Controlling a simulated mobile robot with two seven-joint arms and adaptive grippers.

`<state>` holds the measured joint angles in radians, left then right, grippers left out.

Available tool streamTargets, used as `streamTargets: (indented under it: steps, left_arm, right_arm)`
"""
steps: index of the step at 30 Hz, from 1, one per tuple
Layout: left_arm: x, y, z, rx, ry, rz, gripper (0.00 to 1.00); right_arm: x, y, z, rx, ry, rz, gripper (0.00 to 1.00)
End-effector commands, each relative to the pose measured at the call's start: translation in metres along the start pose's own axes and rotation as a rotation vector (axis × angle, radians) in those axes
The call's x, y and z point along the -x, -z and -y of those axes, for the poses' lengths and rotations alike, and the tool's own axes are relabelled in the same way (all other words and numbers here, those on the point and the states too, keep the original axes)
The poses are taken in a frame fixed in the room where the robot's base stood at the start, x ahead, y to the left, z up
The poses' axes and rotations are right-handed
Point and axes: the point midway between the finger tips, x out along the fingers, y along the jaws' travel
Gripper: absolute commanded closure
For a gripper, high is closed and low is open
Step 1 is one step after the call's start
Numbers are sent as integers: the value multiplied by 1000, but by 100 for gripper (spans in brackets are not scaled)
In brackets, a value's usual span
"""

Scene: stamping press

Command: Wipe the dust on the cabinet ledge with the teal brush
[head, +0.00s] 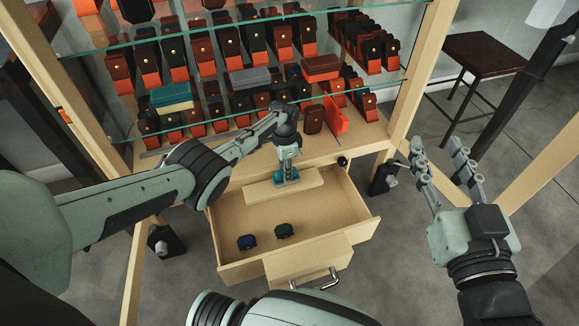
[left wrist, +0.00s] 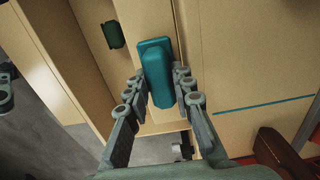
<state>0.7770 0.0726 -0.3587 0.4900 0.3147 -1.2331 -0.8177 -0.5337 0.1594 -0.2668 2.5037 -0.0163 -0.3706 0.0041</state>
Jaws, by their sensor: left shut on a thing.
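The teal brush (head: 287,177) is held in my left gripper (head: 288,168), above or at a pale wooden strip (head: 262,190) in the open drawer; I cannot tell if it touches the strip. In the left wrist view the brush (left wrist: 158,72) lies between the two fingers of the left gripper (left wrist: 157,78), which are shut on it. The cabinet's pale wooden front ledge (head: 350,143) runs below the shelves, partly hidden by my left arm. Dust cannot be made out. My right gripper (head: 441,158) is open and empty, to the right of the drawer.
The drawer (head: 367,222) is pulled out and holds a blue item (head: 247,242) and a green item (head: 284,230). Glass shelves (head: 250,113) carry many cases close behind my left arm. A dark stool (head: 480,52) stands at the back right.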

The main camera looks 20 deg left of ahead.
Motion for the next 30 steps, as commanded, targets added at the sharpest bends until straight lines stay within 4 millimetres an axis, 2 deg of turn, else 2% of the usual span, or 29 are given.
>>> streamTargets:
  steps: [1, 6, 14, 24, 30]
  left_arm:
    - [0, -11, -3, 3, -8, 13, 100]
    - [1, -26, -2, 4, -7, 11, 100]
    - [0, -34, -2, 2, -5, 8, 100]
    - [5, -61, -2, 2, -5, 6, 100]
    - [4, -66, -1, 2, -2, 2, 100]
  right_arm:
    - [0, 9, 0, 0, 0, 0, 60]
    - [0, 23, 0, 0, 0, 0, 60]
    - [0, 28, 0, 0, 0, 0, 60]
    - [0, 52, 0, 0, 0, 0, 60]
    - [0, 54, 0, 0, 0, 0, 60]
